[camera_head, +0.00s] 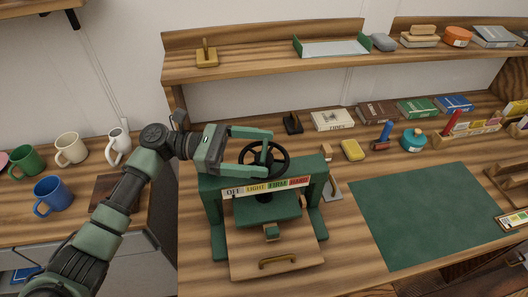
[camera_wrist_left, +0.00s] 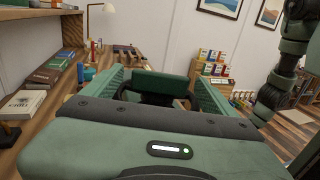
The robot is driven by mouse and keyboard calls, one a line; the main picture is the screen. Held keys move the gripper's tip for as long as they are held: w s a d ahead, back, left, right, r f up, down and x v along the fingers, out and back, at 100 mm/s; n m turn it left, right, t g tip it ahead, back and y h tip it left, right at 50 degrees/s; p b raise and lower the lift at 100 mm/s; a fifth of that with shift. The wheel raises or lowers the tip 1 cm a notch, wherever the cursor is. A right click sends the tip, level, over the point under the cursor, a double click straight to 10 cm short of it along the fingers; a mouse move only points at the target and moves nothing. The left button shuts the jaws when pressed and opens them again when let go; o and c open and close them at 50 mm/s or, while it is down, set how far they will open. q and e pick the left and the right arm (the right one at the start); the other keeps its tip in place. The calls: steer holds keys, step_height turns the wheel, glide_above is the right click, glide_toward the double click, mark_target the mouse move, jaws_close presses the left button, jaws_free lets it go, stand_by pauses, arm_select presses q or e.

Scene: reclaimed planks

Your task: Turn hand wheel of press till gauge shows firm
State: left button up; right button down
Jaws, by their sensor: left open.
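The green press (camera_head: 213,205) stands on the workbench in the head view. Its black hand wheel (camera_head: 283,172) lies flat on top. On the front, the gauge strip (camera_head: 266,187) reads OFF, LIGHT, FIRM, HARD from left to right; I cannot make out clearly where a pointer stands. My left gripper (camera_head: 262,152) comes in from the left with its fingers spread apart over the wheel, one at the far side and one at the near side. I cannot tell whether they touch it. In the wrist view, the dark wheel (camera_wrist_left: 155,98) shows between the fingers, partly hidden. My right gripper is not in view.
A green mat (camera_head: 425,215) covers the bench at right. A yellow block (camera_head: 353,150), a book (camera_head: 332,120) and a teal round container (camera_head: 413,140) lie behind it. Several mugs, one blue (camera_head: 53,195), stand at left. A shelf (camera_head: 260,62) spans the back above.

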arm_select(q)
steer(key=a, duration=0.2)
steer(key=a+b, duration=0.1)
steer(key=a, duration=0.3)
steer(key=shift+w+a, duration=0.15)
steer(key=shift+w, duration=0.25)
